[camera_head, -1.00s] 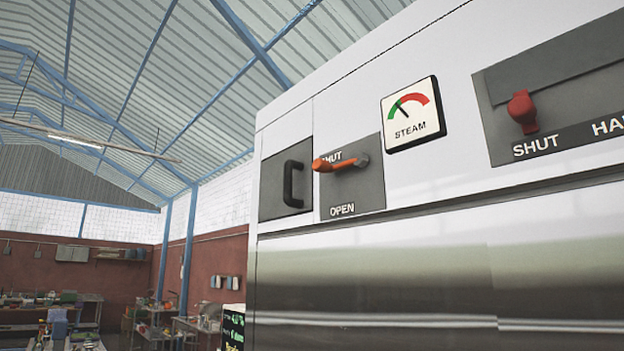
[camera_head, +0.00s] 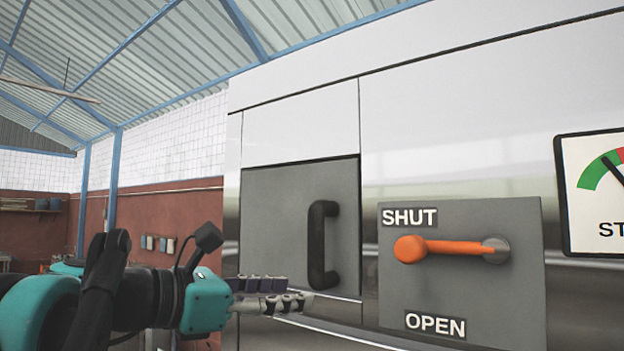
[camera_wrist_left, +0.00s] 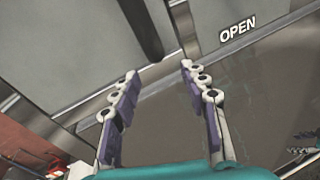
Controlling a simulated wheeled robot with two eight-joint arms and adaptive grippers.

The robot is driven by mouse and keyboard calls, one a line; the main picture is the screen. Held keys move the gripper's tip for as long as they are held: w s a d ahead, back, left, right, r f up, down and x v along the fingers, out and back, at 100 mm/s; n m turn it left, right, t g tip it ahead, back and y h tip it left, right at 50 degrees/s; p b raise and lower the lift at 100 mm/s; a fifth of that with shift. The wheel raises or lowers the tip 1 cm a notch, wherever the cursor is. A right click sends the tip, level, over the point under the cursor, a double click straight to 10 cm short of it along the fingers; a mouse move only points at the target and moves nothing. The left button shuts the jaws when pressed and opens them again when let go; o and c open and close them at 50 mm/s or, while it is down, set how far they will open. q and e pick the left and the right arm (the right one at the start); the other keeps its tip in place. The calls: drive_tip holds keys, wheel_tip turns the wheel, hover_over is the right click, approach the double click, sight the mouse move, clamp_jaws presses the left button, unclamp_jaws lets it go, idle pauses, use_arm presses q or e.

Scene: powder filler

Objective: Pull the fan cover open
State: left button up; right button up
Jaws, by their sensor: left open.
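The fan cover (camera_head: 272,215) is a grey square panel in the steel front, lying flush as far as I can tell. Its black upright bar handle (camera_head: 322,250) is near its right edge. My left gripper (camera_head: 300,297) comes in from the left, just below and left of the handle's lower end. In the left wrist view my left gripper (camera_wrist_left: 158,72) has its fingers spread and nothing between them. The dark handle (camera_wrist_left: 143,28) shows just beyond the fingertips there, and the grey cover (camera_wrist_left: 60,45) lies to its left.
Right of the cover is a grey plate (camera_head: 460,290) marked SHUT and OPEN, with an orange lever (camera_head: 450,248) lying level by SHUT. A steam gauge (camera_head: 595,200) is farther right. A brick-red wall (camera_head: 150,225) is behind on the left.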

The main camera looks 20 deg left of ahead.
use_arm(q)
drive_tip(key=n+t+p, duration=0.1)
drive_tip(key=n+p, duration=0.1)
approach(310, 236)
drive_tip(key=x, duration=0.4)
drive_tip(key=p+x, duration=0.1)
drive_tip(key=x, duration=0.6)
drive_tip(key=shift+w+d, duration=0.15)
drive_tip(key=shift+w, duration=0.05)
use_arm(e)
drive_tip(key=r, duration=0.4)
drive_tip(key=shift+s+d+r, duration=0.15)
drive_tip(key=shift+s+d, duration=0.05)
drive_tip(key=shift+d, duration=0.05)
use_arm(q)
clamp_jaws()
